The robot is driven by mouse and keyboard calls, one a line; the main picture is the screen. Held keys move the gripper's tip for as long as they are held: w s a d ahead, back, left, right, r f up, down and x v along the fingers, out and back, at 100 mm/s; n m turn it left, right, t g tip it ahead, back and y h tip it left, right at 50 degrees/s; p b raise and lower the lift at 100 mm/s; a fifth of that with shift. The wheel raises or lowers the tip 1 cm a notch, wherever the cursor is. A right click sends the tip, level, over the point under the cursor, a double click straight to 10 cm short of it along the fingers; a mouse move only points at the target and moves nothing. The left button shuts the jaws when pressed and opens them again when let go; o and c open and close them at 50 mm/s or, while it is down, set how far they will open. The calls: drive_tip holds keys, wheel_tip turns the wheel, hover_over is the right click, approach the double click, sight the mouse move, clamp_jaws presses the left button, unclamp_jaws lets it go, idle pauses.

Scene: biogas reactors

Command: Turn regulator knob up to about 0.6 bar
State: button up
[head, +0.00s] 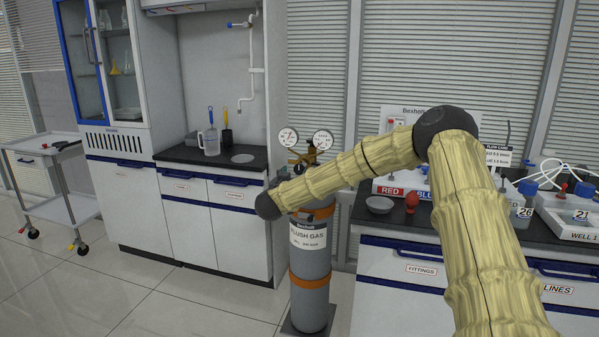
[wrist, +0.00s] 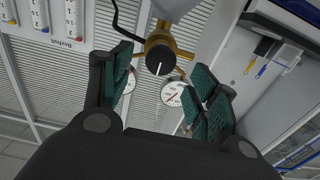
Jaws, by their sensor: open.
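The gas cylinder (head: 311,262), labelled FLUSH GAS, stands upright in the head view with a brass regulator (head: 310,156) on top. Two round gauges (head: 288,138) and (head: 323,140) sit on the regulator; their readings are too small to tell. In the wrist view the black regulator knob (wrist: 160,57) with a white pointer line faces me on the brass body, with gauges (wrist: 172,93) beside it. My gripper (wrist: 163,85) is open, its green-padded fingers to either side of the knob's line and apart from it.
A bench (head: 400,224) with a bowl (head: 379,204), a red bulb (head: 411,202) and labelled racks stands right of the cylinder. A cabinet (head: 206,218) with a jug (head: 210,142) stands left, and a trolley (head: 58,190) farther left. Floor in front is clear.

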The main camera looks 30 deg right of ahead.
sight(299, 170)
drive_tip(key=x, duration=0.6)
drive_tip(key=shift+w+d, duration=0.15)
drive_tip(key=shift+w, duration=0.05)
drive_tip(key=c, duration=1)
